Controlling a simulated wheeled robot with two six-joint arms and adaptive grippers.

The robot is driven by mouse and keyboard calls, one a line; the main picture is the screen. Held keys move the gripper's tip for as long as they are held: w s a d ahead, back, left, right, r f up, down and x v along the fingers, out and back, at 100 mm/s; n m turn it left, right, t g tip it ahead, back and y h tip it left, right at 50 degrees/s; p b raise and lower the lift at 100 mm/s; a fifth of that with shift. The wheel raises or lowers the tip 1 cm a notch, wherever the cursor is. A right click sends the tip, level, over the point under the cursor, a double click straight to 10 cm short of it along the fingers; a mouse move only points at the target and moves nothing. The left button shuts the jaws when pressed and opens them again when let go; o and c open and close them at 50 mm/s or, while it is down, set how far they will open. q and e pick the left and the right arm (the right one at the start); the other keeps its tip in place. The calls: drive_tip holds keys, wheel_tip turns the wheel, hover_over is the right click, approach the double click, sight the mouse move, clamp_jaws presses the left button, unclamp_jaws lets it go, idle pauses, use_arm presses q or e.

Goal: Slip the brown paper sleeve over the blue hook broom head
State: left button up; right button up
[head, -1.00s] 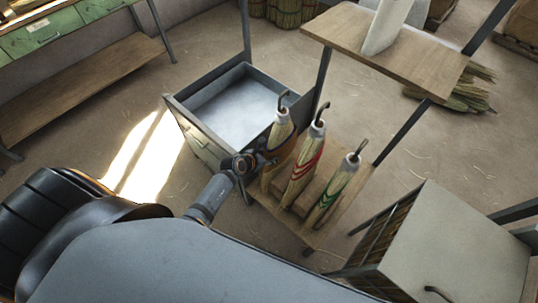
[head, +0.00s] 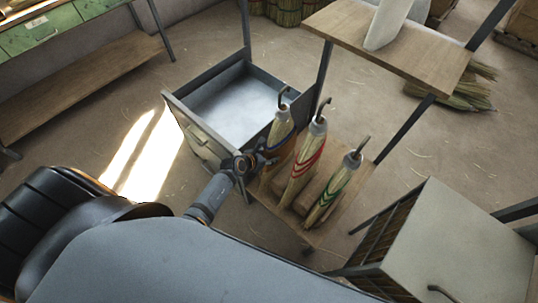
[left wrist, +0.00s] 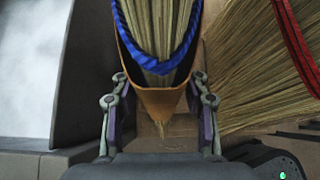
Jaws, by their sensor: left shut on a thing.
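The blue hook broom head (head: 282,126) stands hook up at the left of the broom row in the head view. Its blue bands (left wrist: 158,62) show in the left wrist view. The brown paper sleeve (left wrist: 158,102) is around the lower bristles, its rim close to the bands; some straw shows below it. In the head view the sleeve is mostly hidden behind my gripper and the broom. My left gripper (head: 260,162) is at the broom's lower left. In the left wrist view its fingers (left wrist: 158,88) are shut on the sleeve from both sides. My right gripper is out of view.
A red-banded broom (head: 306,160) and a green-banded broom (head: 336,190) stand close to the right. A grey open drawer (head: 192,135) is at the left. A wooden shelf (head: 390,50) stands above and behind. A grey cabinet (head: 465,245) is at the right front.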

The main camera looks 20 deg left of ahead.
use_arm(q)
drive_tip(key=shift+f+b, duration=0.3)
drive_tip(key=shift+f, duration=0.2)
drive_tip(key=o, duration=1)
drive_tip(key=v, duration=1.2)
